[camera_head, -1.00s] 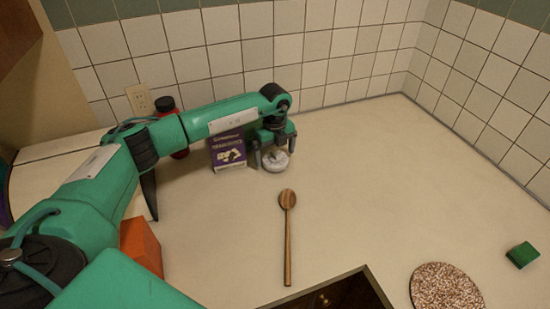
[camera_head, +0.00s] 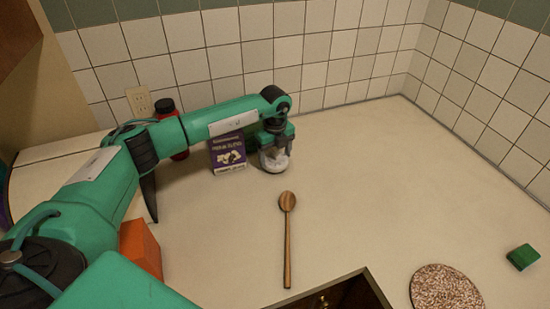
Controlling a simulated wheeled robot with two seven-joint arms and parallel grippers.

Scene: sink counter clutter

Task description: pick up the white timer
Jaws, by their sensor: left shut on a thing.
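The white timer (camera_head: 274,166) is a small round white thing on the counter, just right of a purple box. My left gripper (camera_head: 275,155) reaches down over it from above, its fingers closed in around it. The timer's top is partly hidden by the gripper. It looks to be at counter height; I cannot tell whether it is clear of the surface. My right gripper is not in view.
The purple box (camera_head: 228,152) stands close left of the gripper, with a red bottle (camera_head: 178,148) behind my arm. A wooden spoon (camera_head: 287,230), orange block (camera_head: 141,246), speckled round mat (camera_head: 445,289) and green block (camera_head: 522,257) lie nearer.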

